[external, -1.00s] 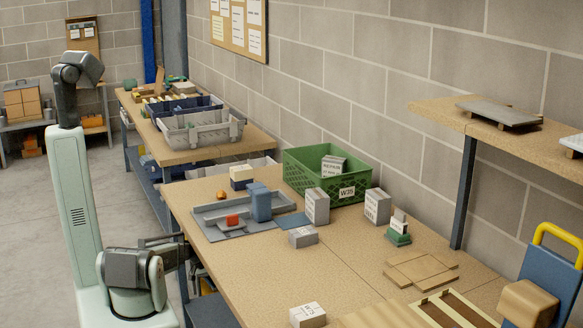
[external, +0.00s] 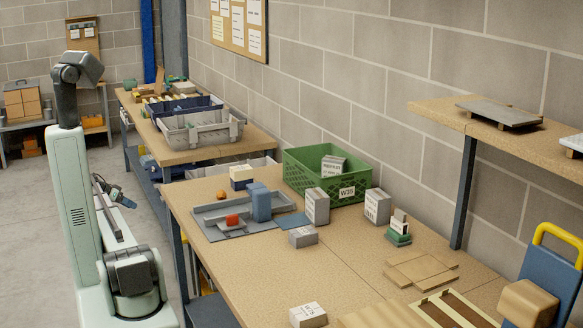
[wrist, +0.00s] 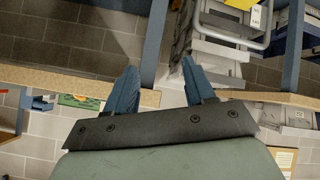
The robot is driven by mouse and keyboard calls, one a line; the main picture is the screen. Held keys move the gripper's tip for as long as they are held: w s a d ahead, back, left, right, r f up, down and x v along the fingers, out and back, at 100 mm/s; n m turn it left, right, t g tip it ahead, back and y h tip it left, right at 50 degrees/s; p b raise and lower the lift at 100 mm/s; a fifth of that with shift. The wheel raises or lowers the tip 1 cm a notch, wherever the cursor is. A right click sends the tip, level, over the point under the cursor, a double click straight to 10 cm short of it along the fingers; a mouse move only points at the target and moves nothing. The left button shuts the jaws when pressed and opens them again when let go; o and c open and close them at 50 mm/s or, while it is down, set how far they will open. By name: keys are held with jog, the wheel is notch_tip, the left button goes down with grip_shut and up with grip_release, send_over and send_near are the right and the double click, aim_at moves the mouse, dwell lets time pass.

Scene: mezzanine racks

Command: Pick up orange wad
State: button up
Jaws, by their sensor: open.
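A small round orange wad (external: 221,195) lies on the bench top, behind the grey tray's left part, beside a cream-and-dark block. My gripper (external: 128,198) is left of the bench, well apart from the wad, with the arm folded back by my pale green column. In the wrist view my gripper (wrist: 157,68) shows two blue fingers spread apart with nothing between them. The orange wad is not seen in the wrist view.
The grey tray (external: 211,232) holds a blue upright block (external: 258,202). A green crate (external: 300,181) stands behind it, with grey labelled boxes (external: 317,206) nearby. A raised shelf (external: 440,117) overhangs the right.

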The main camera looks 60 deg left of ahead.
jog(key=s+a+r+g, duration=0.2)
jog(key=s+r, duration=0.2)
jog(key=r, duration=0.2)
jog(key=w+r+g, duration=0.3)
jog(key=w, duration=0.1)
jog(key=w+d+r+g, duration=0.1)
jog(key=w+d, duration=0.3)
jog(key=w, duration=0.3)
jog(key=w+d+r+g+y, duration=0.1)
jog(key=w+d+r, duration=0.1)
jog(key=w+d, duration=0.3)
jog(key=w+d+r+m+g, duration=0.1)
jog(key=w+d, duration=0.3)
jog(key=w, duration=0.7)
jog(key=shift+d+r+g+y, duration=0.3)
jog(key=shift+d+r+g, duration=0.1)
jog(key=shift+r+g, duration=0.15)
jog(key=w+d+r+g+y, duration=0.1)
jog(key=w+d+r+g, duration=0.15)
jog(key=w+d, duration=0.55)
jog(key=y, duration=0.3)
send_near(223, 191)
jog(key=shift+x, duration=5.15)
jog(key=shift+a+r, duration=0.1)
jog(key=shift+a, duration=0.05)
jog(key=shift+c, duration=0.5)
